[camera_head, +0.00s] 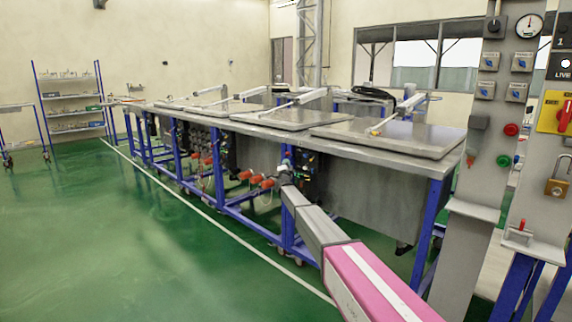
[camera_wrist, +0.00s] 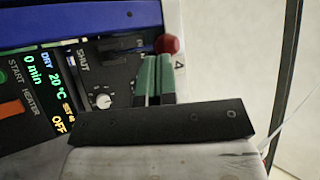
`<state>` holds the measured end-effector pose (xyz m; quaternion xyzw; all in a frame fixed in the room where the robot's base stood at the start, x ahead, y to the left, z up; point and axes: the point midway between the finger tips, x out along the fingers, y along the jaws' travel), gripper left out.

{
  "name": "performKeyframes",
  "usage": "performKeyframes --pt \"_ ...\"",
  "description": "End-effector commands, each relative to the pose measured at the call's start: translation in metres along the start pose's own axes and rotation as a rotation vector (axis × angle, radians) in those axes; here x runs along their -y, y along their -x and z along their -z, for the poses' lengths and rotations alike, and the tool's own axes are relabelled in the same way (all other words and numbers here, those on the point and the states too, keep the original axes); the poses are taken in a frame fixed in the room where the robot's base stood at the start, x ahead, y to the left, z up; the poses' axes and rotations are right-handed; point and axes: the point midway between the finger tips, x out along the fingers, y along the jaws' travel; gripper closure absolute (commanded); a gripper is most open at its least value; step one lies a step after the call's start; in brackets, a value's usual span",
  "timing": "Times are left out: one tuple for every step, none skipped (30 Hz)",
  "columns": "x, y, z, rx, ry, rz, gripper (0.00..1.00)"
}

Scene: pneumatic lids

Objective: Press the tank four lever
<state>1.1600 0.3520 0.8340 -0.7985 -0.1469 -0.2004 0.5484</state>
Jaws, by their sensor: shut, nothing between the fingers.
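The tank four lever shows in the wrist view as a dark arm with a red ball knob (camera_wrist: 168,44), beside a "4" mark on the pale panel edge. The word "SHUT" is printed to the left of the lever. My gripper (camera_wrist: 156,62) has its green fingers shut together and empty, with the tips close to the knob and lever arm. I cannot tell whether they touch. In the head view my arm reaches the control cluster (camera_head: 298,168) under the bench front, and the lever is too small to make out there.
The wrist view shows a lit display (camera_wrist: 57,90) and a round dial (camera_wrist: 102,101) left of my fingers. In the head view, flat lids (camera_head: 385,134) lie along the bench. A switch post (camera_head: 480,150) stands at right. The green floor (camera_head: 110,240) at left is clear.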

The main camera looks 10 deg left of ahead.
Motion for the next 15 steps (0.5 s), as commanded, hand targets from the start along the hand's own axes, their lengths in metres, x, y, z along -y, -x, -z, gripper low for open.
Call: performKeyframes --pt "0.001 0.007 0.002 0.0 0.0 -0.001 1.0" --pt "0.0 0.011 0.002 0.0 0.0 -0.001 1.0" --pt "0.0 0.016 0.003 0.0 0.0 -0.001 1.0" --pt "0.0 0.02 0.004 0.0 0.0 -0.002 1.0" --pt "0.0 0.025 0.005 -0.001 0.0 -0.002 1.0" --pt "-0.001 0.032 0.006 -0.001 0.0 -0.002 1.0" --pt "0.0 0.038 0.005 -0.001 0.0 -0.002 1.0" --pt "0.001 0.045 0.005 0.0 0.0 -0.002 1.0" --pt "0.002 0.054 0.005 0.0 0.0 -0.002 1.0" --pt "0.002 0.06 0.005 0.0 0.0 -0.002 1.0" --pt "0.003 0.067 0.005 0.0 0.0 -0.002 1.0" --pt "0.004 0.075 0.005 0.0 0.0 -0.002 1.0" --pt "0.004 0.081 0.006 0.0 0.0 -0.002 1.0" --pt "0.005 0.087 0.006 -0.001 0.0 -0.002 1.0" --pt "0.005 0.095 0.006 -0.001 0.0 -0.002 1.0"
